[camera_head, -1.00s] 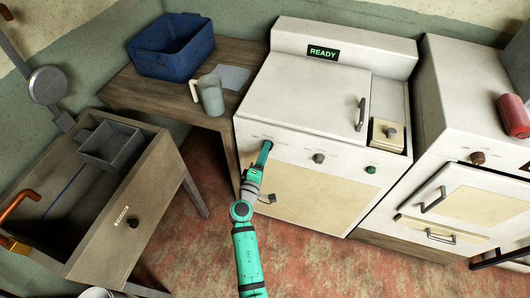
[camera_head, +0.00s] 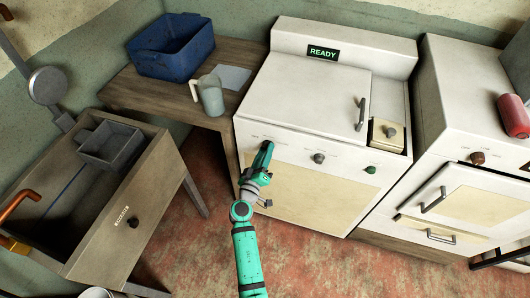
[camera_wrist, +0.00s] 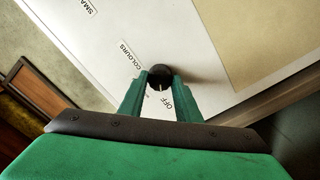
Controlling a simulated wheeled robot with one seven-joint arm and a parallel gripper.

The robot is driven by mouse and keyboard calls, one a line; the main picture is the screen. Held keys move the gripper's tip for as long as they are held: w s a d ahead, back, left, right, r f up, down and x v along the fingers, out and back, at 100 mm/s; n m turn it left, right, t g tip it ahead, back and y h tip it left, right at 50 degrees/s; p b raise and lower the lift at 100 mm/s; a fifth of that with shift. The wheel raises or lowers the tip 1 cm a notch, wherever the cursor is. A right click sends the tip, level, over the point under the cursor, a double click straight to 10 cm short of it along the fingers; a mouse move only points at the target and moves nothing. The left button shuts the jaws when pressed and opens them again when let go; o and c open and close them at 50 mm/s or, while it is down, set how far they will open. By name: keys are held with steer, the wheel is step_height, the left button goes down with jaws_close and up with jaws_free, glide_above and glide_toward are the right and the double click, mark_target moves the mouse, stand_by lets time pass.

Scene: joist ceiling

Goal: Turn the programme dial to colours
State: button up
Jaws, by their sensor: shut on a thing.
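The programme dial (camera_wrist: 160,72) is a small dark round knob on the white front panel of the washing machine (camera_head: 305,92). In the wrist view my gripper (camera_wrist: 161,80) has its two green fingers on either side of the dial, shut on it. A small light mark shows on the dial's lower side, toward the printed word OFF (camera_wrist: 167,103). The word COLOURS (camera_wrist: 131,56) is printed to the dial's upper left, and a partly cut-off label (camera_wrist: 88,7) is farther up. In the head view my gripper (camera_head: 265,150) covers the dial at the panel's left end.
A display (camera_head: 323,53) on the machine reads READY. Another dark knob (camera_head: 319,158) and a green button (camera_head: 370,170) are to the right on the panel. A wooden table with a grey mug (camera_head: 211,97) and blue crate (camera_head: 172,50) stands left. The floor in front is clear.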

steer(key=shift+f, duration=0.1)
stand_by(0.3)
steer(key=o, duration=1.1)
steer(key=shift+c, duration=0.2)
steer(key=shift+s, duration=0.1)
steer(key=v, duration=1)
steer(key=shift+s+a, duration=0.15)
steer(key=shift+s, duration=0.2)
